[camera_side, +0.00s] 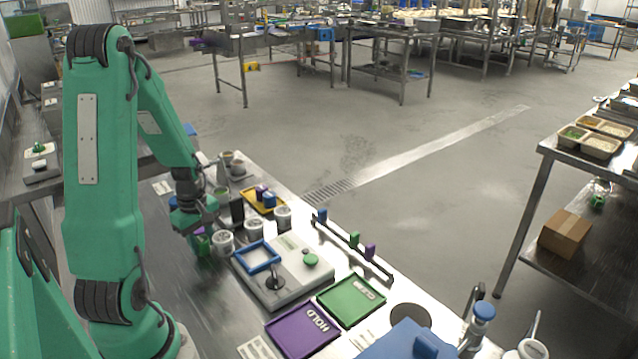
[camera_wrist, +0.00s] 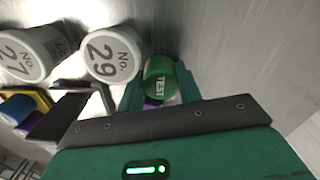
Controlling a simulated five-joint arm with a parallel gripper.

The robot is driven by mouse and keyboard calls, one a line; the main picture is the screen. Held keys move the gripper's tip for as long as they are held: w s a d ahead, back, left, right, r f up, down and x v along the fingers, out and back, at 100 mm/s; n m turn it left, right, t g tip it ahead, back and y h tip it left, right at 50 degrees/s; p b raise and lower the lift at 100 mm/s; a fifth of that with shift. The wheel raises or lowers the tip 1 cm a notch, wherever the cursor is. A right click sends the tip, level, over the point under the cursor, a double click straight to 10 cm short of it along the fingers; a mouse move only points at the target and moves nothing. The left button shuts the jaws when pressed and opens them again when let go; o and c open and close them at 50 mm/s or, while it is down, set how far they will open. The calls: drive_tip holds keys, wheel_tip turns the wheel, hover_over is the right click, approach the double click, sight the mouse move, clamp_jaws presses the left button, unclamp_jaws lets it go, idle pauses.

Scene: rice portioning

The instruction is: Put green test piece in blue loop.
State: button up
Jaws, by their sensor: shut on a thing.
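The green test piece (camera_wrist: 160,77) is a green cylinder with "TEST" in white on it. In the wrist view it sits between my two green fingers. My gripper (camera_wrist: 160,88) is shut on it. In the side view my gripper (camera_side: 195,226) is low over the left part of the table, left of the white cups, and the piece is hard to make out there. The blue loop (camera_side: 242,264) is a square blue frame on a pale box, to the right of my gripper. The loop is not visible in the wrist view.
A black knob (camera_side: 275,281) and green button (camera_side: 310,259) are on the box. Purple (camera_side: 302,331) and green trays (camera_side: 351,300) lie in front.

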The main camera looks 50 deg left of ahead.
sight(202, 239)
drive_tip(key=shift+f, duration=0.15)
drive_tip(key=o, duration=1)
drive_tip(key=shift+r, duration=6.2)
